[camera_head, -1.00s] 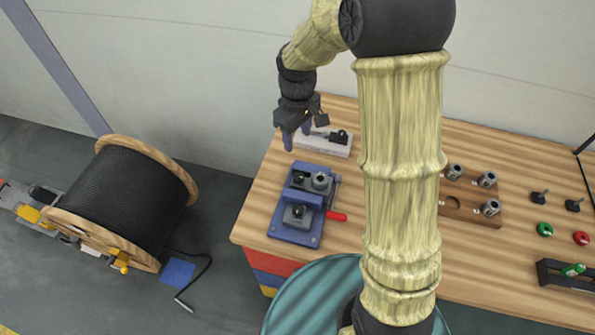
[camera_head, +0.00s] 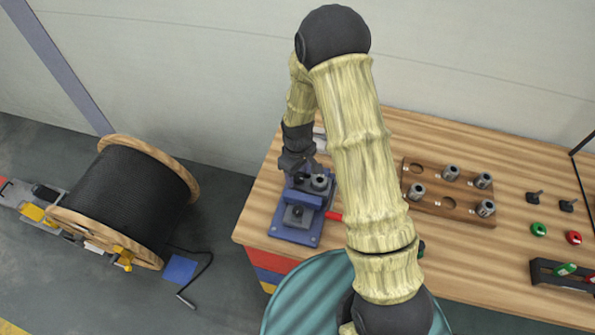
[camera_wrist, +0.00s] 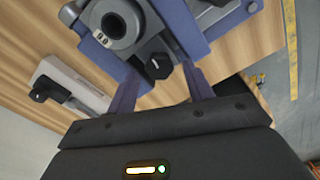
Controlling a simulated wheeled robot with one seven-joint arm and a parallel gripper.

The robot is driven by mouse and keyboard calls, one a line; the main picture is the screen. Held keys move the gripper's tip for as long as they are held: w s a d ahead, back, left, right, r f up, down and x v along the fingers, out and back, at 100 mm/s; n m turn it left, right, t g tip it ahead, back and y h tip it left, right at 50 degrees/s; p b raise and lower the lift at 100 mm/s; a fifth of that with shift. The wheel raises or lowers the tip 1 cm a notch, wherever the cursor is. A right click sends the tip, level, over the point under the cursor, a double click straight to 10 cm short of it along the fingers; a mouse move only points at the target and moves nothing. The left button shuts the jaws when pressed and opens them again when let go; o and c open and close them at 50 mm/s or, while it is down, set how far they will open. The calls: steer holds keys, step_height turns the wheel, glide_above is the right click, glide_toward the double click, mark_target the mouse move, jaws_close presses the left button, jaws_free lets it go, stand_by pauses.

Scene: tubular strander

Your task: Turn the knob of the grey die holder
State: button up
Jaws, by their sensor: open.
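A blue fixture (camera_head: 290,233) stands at the bench's left end. It carries a grey ring-shaped holder (camera_head: 320,182), which also shows at the top of the wrist view (camera_wrist: 117,22). Beside the ring is a black knob (camera_wrist: 155,66) with a white mark. My gripper (camera_wrist: 160,74) is open, its two fingers pointing at this knob, one to each side; I cannot tell whether they touch it. In the head view my gripper (camera_head: 297,172) is over the back of the fixture and partly hides it. A separate light grey block (camera_wrist: 75,88) with its own black knob (camera_wrist: 42,90) lies to the left in the wrist view.
A red handle (camera_head: 334,216) sticks out right of the fixture. A wooden rack (camera_head: 436,205) with grey cylinders stands further right, with green and red rings (camera_head: 574,238) beyond. A cable reel (camera_head: 125,200) stands on the floor at left. My arm hides the bench's middle.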

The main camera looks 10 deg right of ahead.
steer(key=shift+f, duration=0.45)
steer(key=shift+c, duration=0.2)
steer(key=c, duration=0.9)
steer(key=shift+c, duration=0.2)
